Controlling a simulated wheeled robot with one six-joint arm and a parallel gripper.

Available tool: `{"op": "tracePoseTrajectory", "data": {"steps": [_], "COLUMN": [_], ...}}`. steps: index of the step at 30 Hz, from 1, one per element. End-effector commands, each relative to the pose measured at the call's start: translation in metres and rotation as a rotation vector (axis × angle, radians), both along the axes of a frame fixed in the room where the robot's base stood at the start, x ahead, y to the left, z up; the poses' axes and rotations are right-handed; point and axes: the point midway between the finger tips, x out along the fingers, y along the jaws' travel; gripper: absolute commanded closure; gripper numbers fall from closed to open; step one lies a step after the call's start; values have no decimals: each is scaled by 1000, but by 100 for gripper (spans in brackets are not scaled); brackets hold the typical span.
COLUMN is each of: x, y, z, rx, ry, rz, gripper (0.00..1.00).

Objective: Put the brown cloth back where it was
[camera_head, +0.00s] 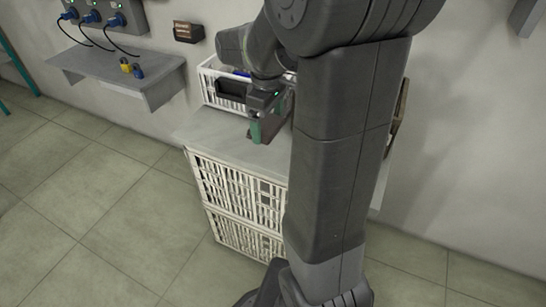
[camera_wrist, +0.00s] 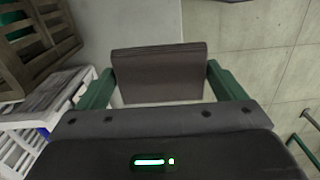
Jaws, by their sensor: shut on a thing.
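My gripper (camera_wrist: 163,76) has two green fingers, one on each side of the brown cloth (camera_wrist: 160,66). The cloth looks like a flat, folded dark brown block and is held between the fingers. In the head view, my gripper (camera_head: 263,129) is over the pale top (camera_head: 215,137) of the stacked white crates. A small part of the cloth (camera_head: 272,122) shows there beside the green finger. Whether the cloth touches the surface below cannot be told. My arm hides the right part of this area.
A white slatted basket (camera_head: 211,89) with blue things stands at the back of the top, against the wall. A wooden slatted crate (camera_wrist: 38,42) is at upper left in the wrist view. The tiled floor is clear at left.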

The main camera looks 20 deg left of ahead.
Motion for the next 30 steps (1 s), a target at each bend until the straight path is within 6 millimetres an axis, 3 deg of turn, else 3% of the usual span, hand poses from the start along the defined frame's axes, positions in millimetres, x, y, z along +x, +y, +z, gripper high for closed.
{"op": "tracePoseTrajectory", "data": {"steps": [5, 12, 19, 24, 30], "x": [-8, -8, -8, -8, -8], "y": [4, 4, 4, 4, 4], "z": [-14, -57, -75, -100, -102], "rx": [-2, -3, -2, -2, 0], "ry": [2, 2, 1, 2, 0], "rz": [48, 48, 47, 47, 46], "gripper": [31, 31, 31, 31, 31]}}
